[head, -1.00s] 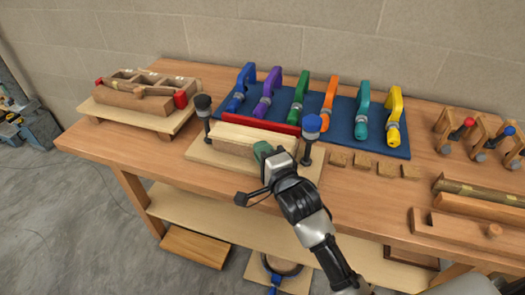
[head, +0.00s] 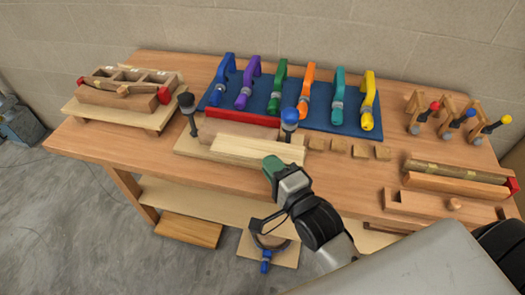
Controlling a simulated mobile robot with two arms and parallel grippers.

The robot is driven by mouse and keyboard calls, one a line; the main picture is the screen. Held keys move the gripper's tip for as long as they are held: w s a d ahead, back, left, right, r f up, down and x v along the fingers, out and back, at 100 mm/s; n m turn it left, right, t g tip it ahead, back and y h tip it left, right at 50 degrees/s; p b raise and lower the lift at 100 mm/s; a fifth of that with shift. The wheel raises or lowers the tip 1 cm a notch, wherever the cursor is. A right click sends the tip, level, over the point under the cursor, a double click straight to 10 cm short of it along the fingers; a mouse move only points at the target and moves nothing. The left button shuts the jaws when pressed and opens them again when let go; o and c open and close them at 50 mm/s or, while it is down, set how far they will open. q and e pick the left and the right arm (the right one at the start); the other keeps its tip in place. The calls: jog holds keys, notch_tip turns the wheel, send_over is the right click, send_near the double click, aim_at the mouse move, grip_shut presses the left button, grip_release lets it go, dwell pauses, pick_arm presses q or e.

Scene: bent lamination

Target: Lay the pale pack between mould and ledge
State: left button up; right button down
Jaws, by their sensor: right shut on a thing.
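The pale pack (head: 250,151), a long light strip of wood, lies across the front of the pale baseboard (head: 187,146). A browner wooden block (head: 238,129), seemingly the mould, shows behind it. A red bar (head: 243,115), perhaps the ledge, runs behind the block. My right gripper (head: 273,165), with green fingertips, is shut on the pack near its right end, at the front side. The gripper hides part of the pack's lower edge, and I cannot tell whether the pack touches the board. My left gripper is not in view.
A black-knobbed post (head: 187,104) and a blue-knobbed post (head: 290,120) flank the block. Coloured clamps stand on a blue mat (head: 316,113) behind. Several small wooden blocks (head: 338,146) lie right. A wooden tray stand (head: 122,100) is at left.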

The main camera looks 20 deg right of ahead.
jog(key=shift+s+d+r, duration=0.1)
jog(key=shift+s+r, duration=0.1)
jog(key=shift+s, duration=0.3)
jog(key=shift+s+d+r, duration=0.1)
jog(key=shift+s+r, duration=0.05)
jog(key=shift+s, duration=0.3)
jog(key=s+d+m+h, duration=0.2)
jog(key=s+h, duration=0.1)
jog(key=shift+r, duration=0.4)
